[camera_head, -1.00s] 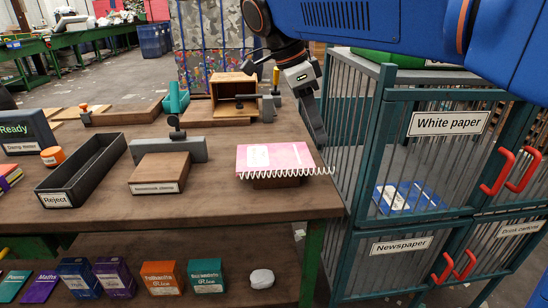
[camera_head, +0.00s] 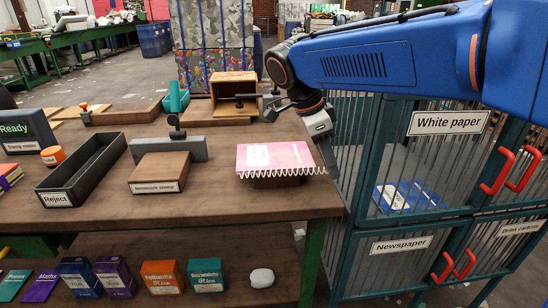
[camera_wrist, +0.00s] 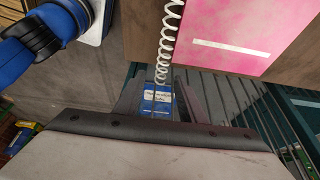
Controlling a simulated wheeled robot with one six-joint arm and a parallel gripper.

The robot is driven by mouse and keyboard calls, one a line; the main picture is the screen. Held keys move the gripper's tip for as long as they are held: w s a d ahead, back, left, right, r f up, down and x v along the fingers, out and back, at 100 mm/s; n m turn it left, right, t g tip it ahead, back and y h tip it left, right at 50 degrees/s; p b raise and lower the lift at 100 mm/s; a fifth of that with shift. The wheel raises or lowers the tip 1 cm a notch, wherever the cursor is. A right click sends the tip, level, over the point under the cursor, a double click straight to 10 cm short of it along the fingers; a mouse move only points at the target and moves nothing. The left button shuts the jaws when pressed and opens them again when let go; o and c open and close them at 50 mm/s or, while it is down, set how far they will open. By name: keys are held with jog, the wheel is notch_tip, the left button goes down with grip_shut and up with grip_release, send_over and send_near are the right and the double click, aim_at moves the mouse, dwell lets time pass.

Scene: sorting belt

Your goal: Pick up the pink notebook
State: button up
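The pink notebook (camera_head: 285,156) lies flat on a small dark wooden block (camera_head: 276,182) near the table's right edge. Its white spiral binding runs along the side facing me, overhanging the block. My gripper (camera_head: 334,172) points down just right of the notebook, beside the table edge; it holds nothing. In the wrist view, the notebook's pink cover (camera_wrist: 235,35) fills the upper right. The end of the spiral (camera_wrist: 162,70) appears in line with the gap between my open fingers (camera_wrist: 158,95); I cannot tell whether they touch it.
The wooden table (camera_head: 225,222) carries a black Reject tray (camera_head: 75,180), a brown block (camera_head: 160,172) and a wooden box (camera_head: 233,90). The White paper cage (camera_head: 447,122) stands close on the right. A lower shelf holds several small boxes and a white lump (camera_head: 262,278).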

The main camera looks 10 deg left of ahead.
grip_shut()
dwell(0.3)
